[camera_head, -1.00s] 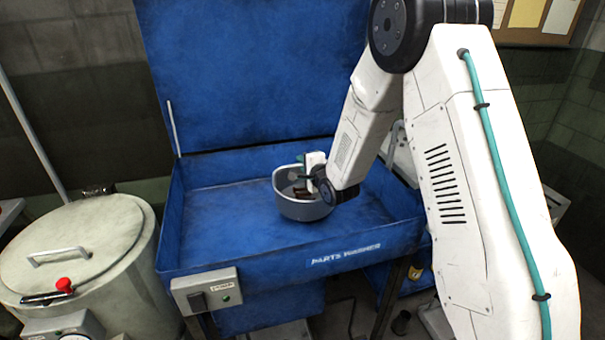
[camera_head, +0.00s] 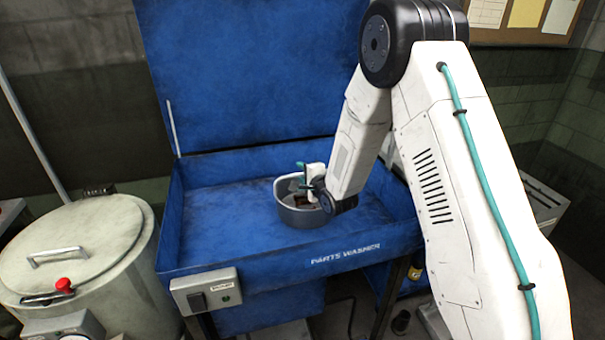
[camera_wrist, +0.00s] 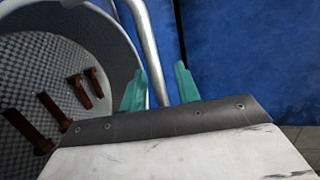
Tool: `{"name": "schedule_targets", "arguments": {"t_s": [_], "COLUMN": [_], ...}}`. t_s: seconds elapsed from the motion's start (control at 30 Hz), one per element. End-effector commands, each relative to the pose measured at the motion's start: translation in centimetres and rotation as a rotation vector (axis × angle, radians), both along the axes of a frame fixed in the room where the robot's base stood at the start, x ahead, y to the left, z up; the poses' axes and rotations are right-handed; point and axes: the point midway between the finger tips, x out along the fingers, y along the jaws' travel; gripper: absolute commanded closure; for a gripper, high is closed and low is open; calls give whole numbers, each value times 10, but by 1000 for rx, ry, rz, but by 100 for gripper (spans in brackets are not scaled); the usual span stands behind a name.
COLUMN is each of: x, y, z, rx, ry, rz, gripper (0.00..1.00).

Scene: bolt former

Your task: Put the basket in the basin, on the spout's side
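The basket (camera_head: 300,216) is a round grey container. It appears to sit upright on the floor of the blue basin (camera_head: 225,210), right of its middle. In the wrist view, its meshed inside (camera_wrist: 90,50) holds several brown bolts (camera_wrist: 52,110). In the wrist view, the teal fingers (camera_wrist: 160,90) stand apart on either side of the silver handle rod (camera_wrist: 146,45), with a gap beside the rod. The spout is mostly hidden behind my arm at the basin's right.
The basin's left half is clear. Its raised blue lid (camera_head: 250,75) stands behind. A switch box (camera_head: 205,291) is on the front left. A lidded drum (camera_head: 85,250) with a red knob stands to the left.

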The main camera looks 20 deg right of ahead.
Motion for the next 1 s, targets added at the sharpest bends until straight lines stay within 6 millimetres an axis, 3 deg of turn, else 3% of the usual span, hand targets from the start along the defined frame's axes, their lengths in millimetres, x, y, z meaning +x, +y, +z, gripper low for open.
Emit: {"name": "schedule_targets", "arguments": {"t_s": [0.17,0.27,0.7,1.0], "x": [0,-11,-95,-116], "y": [0,-2,-18,-22], "z": [3,4,21,25], "rx": [0,0,0,0], "ry": [-1,1,1,0], "rz": [0,0,-1,-1], "gripper": [68,68,68,68]}}
